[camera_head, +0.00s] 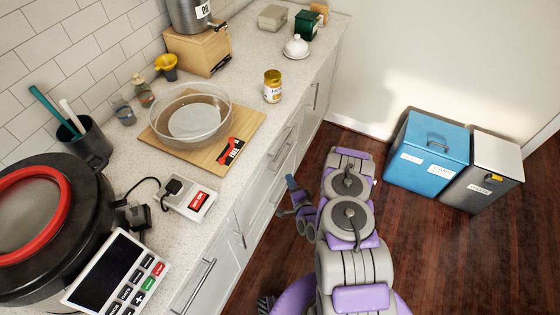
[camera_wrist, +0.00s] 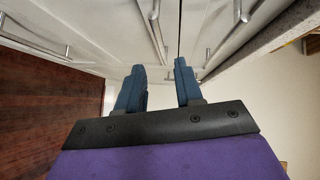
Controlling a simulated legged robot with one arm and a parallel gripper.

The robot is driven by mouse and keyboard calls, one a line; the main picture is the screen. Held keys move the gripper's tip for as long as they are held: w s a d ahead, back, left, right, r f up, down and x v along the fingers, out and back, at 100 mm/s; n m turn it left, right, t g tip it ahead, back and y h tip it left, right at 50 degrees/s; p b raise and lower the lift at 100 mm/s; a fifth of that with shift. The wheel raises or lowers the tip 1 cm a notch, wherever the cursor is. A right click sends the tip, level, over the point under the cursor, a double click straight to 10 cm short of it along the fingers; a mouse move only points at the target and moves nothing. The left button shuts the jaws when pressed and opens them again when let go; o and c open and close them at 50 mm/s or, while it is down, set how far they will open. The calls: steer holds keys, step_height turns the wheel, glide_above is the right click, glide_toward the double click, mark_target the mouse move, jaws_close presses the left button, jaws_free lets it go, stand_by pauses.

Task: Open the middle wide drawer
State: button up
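A stack of white drawers (camera_head: 264,172) is in the counter front, left of my gripper (camera_head: 292,187) in the head view. The wrist view is turned, with floor at left and counter edge at right. There, a drawer that looks like the middle one (camera_wrist: 168,28) has a silver bar handle (camera_wrist: 155,9) at the top of the picture. My gripper (camera_wrist: 160,68) is open, its two blue fingers apart with nothing between them. The handle is beyond the fingertips, not between them. The drawer fronts look closed. My gripper partly hides the lower fronts in the head view.
Other handles (camera_wrist: 241,11) and (camera_wrist: 47,29) stick out from neighbouring fronts. The counter (camera_head: 225,190) overhangs above and holds a glass bowl (camera_head: 190,115), a jar (camera_head: 272,86) and a cooker (camera_head: 45,235). A blue bin (camera_head: 428,150) stands at right. Wood floor between is clear.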

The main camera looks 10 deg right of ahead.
steer(key=b, duration=0.2)
glide_toward(285, 158)
steer(key=w+f, duration=0.1)
steer(key=w, duration=0.2)
steer(key=w+a, duration=0.1)
steer(key=w, duration=0.1)
steer(key=w+a+b, duration=0.1)
steer(key=w, duration=0.1)
steer(key=w+a+f, duration=0.1)
steer(key=w, duration=0.1)
steer(key=shift+a+b, duration=0.1)
steer(key=shift+b, duration=0.2)
steer(key=shift+w+d+r, duration=0.15)
steer(key=shift+d, duration=0.05)
steer(key=shift+w+d, duration=0.3)
steer(key=shift+d, duration=0.6)
steer(key=shift+s+a, duration=0.1)
steer(key=shift+a, duration=0.75)
steer(key=c, duration=0.4)
jaws_close()
steer(key=shift+d, duration=0.5)
